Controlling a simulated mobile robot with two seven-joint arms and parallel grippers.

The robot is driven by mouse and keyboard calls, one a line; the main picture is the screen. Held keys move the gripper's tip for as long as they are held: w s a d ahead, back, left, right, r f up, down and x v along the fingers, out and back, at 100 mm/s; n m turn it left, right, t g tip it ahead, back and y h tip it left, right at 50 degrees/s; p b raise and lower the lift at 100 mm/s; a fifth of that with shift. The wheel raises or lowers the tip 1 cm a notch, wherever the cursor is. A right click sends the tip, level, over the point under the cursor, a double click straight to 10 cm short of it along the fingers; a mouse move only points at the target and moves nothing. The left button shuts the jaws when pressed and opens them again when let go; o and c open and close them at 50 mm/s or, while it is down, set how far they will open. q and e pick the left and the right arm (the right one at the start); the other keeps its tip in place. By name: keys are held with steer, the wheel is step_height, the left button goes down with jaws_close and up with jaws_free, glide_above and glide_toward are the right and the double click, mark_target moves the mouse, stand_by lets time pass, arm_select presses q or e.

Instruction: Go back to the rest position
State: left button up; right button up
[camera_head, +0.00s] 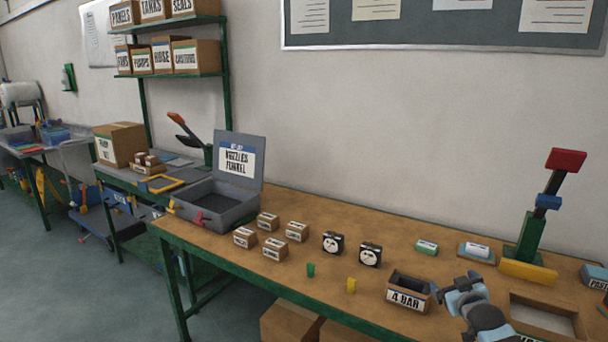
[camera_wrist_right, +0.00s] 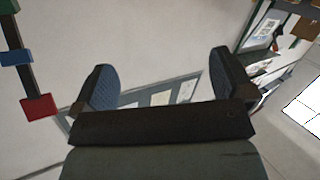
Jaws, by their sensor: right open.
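My right gripper (camera_head: 457,287) is at the lower right of the head view, over the front part of the workbench (camera_head: 345,228), just right of the small open box marked 4 BAR (camera_head: 405,300). In the right wrist view, its two dark padded fingers stand wide apart with nothing between them (camera_wrist_right: 162,82). Beyond them are a pale wall and a board, tilted in that picture. My left gripper is in neither view.
An open grey case (camera_head: 213,205) and several small cartons (camera_head: 268,222) stand on the bench's left half. Two black gauges (camera_head: 370,255) stand mid-bench. A green stand with a red-topped lever (camera_head: 530,235) rises at right, near a shallow tray (camera_head: 546,318).

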steer(key=shift+g+y, duration=0.6)
steer(key=shift+y, duration=0.1)
steer(key=s+a+f, duration=0.1)
steer(key=s+f, duration=0.1)
steer(key=s+a+f, duration=0.2)
steer(key=s+f, duration=0.1)
steer(key=s+a+f, duration=0.2)
steer(key=f, duration=0.1)
steer(key=shift+s, duration=0.3)
steer(key=s+a+f+g+y, duration=0.1)
steer(key=s+a+f, duration=0.35)
steer(key=s, duration=0.75)
steer(key=s+a+f+g+y, duration=0.1)
steer(key=s+a+f+g, duration=0.15)
steer(key=s+a, duration=0.6)
steer(key=s+a+f+y, duration=0.15)
steer(key=s+f, duration=0.25)
steer(key=s, duration=1)
arm_select(q)
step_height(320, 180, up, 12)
steer(key=p, duration=1.3)
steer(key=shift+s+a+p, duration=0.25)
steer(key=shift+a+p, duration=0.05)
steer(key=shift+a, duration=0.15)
arm_select(e)
step_height(320, 180, up, 12)
steer(key=s, duration=0.1)
steer(key=shift+h, duration=0.45)
